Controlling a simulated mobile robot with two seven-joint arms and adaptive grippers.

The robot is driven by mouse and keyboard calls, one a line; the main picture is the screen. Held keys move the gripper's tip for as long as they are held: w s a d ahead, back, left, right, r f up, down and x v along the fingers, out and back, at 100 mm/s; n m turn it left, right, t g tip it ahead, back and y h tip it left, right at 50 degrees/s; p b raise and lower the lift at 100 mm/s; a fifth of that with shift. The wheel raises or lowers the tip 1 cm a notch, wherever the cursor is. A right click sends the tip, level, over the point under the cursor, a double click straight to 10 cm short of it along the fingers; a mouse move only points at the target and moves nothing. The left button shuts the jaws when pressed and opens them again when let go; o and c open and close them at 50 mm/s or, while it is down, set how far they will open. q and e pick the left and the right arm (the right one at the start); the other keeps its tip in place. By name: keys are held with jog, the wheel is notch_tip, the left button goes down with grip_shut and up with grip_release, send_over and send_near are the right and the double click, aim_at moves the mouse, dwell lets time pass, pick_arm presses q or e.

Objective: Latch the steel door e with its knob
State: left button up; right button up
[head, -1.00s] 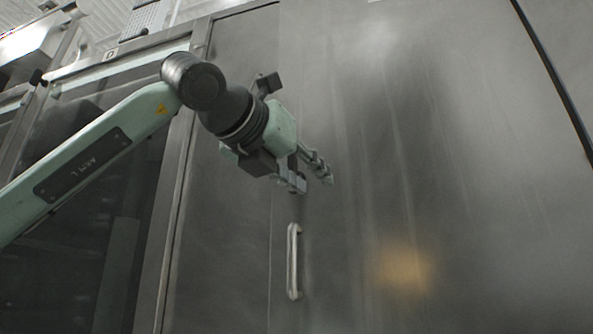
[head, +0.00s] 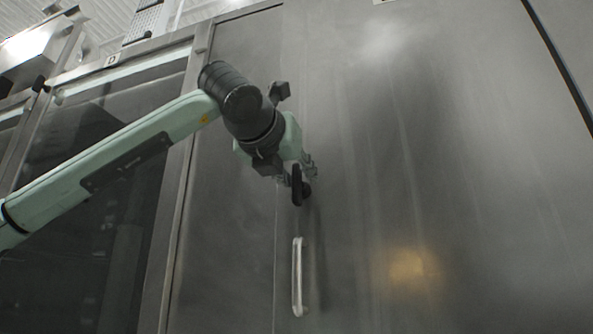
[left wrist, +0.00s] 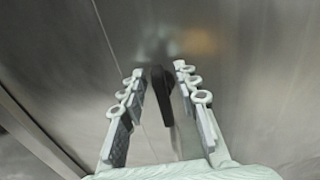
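The steel door e (head: 430,170) is a large brushed panel filling the right of the head view. It looks flush with the panel left of its seam. Its black elongated knob (head: 297,186) is near the seam, above the handle, and partly hidden by my gripper. My left gripper (head: 305,173) is at the knob. In the left wrist view the knob (left wrist: 161,82) stands between the two fingertips of my left gripper (left wrist: 159,71), which are apart with a narrow gap on each side. I cannot tell whether either finger touches it. My right gripper is not in view.
A vertical pale bar handle (head: 298,277) stands out from the door below the knob. A dark glazed panel (head: 90,200) in a steel frame is at the left, behind my left arm. The door face right of the gripper is clear.

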pick_arm(q)
grip_shut()
